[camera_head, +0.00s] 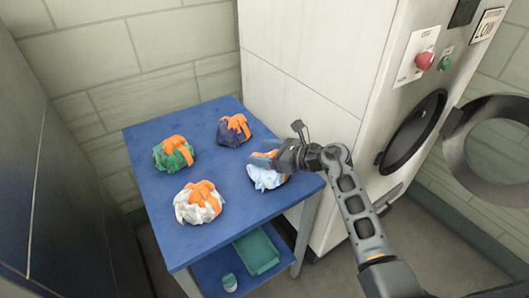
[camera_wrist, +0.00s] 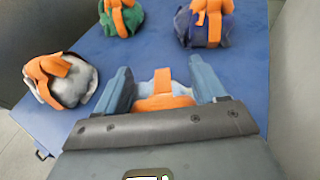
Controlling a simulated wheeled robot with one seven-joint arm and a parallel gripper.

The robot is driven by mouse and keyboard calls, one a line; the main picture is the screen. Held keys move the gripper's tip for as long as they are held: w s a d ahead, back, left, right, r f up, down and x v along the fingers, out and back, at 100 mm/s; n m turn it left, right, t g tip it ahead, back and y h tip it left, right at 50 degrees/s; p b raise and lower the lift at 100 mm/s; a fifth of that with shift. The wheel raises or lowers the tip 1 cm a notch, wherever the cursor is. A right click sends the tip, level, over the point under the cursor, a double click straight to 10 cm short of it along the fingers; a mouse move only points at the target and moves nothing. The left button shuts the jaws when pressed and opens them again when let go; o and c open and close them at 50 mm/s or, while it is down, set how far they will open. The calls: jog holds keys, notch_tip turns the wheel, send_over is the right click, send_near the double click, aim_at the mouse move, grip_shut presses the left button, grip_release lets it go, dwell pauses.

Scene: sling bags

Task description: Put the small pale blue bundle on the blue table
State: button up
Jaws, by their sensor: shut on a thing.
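The small pale blue bundle (camera_head: 265,177) with an orange strap is at the right side of the blue table (camera_head: 225,222). My gripper (camera_head: 268,163) is over it from the right, shut on it. In the wrist view the bundle's orange strap (camera_wrist: 163,88) shows between the two blue-grey fingers of my gripper (camera_wrist: 160,82). The lower part of the bundle is hidden by my gripper in the wrist view. The bundle looks to be at the tabletop, but I cannot tell whether it touches the table or is slightly raised.
A green bundle (camera_head: 170,160), a dark blue bundle (camera_head: 228,136) and a white bundle (camera_head: 187,210), all with orange straps, sit on the table. A green tray (camera_head: 257,252) and a small jar (camera_head: 229,282) are on the lower shelf. A machine with an open round door (camera_head: 490,150) stands at right.

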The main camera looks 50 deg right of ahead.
jog(key=o, duration=1.2)
